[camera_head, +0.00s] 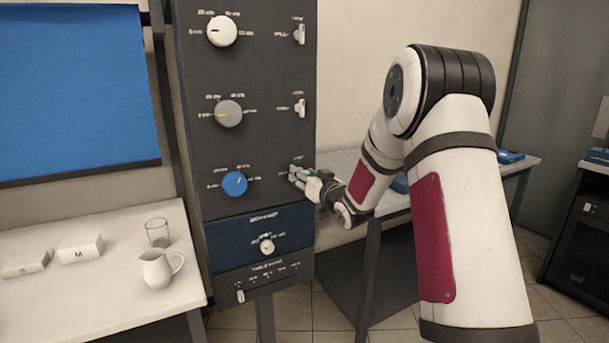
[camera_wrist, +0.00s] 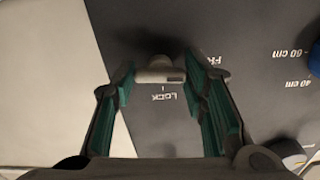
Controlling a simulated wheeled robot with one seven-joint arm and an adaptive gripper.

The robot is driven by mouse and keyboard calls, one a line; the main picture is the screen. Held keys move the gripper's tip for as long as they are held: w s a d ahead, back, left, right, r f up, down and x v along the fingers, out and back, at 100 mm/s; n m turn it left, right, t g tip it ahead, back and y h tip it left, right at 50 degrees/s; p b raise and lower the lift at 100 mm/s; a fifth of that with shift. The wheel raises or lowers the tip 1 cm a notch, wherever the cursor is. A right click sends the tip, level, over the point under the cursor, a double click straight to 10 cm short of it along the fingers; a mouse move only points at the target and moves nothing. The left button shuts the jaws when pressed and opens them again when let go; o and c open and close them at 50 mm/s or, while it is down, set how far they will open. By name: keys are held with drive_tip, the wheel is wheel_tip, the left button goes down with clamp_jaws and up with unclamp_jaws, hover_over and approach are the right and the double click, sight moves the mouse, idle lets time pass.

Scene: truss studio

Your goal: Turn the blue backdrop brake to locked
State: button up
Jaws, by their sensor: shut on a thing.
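The blue backdrop brake is a small pale lever (camera_wrist: 160,74) on the dark panel, in the bottom row beside the blue dial (camera_head: 234,184). In the wrist view, my gripper (camera_wrist: 163,78) has its green-padded fingers on either side of the lever, closed on it. The upside-down LOCK label shows just below the lever, and part of a label starting with F shows to its right. In the head view, my gripper (camera_head: 297,176) reaches the panel from the right and hides most of the lever. I cannot tell exactly which way the lever points.
A white dial (camera_head: 222,31) and grey dial (camera_head: 228,113) sit above, each with a white lever (camera_head: 299,33) (camera_head: 299,106) to its right. A white table (camera_head: 110,310) at left bears a pitcher (camera_head: 158,269), a glass (camera_head: 158,233) and white boxes (camera_head: 80,249).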

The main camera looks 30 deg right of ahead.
drive_tip(key=shift+m+p, duration=3.95)
drive_tip(key=shift+m, duration=4.25)
drive_tip(key=o, duration=1.2)
drive_tip(key=shift+c, duration=0.2)
drive_tip(key=s, duration=1.2)
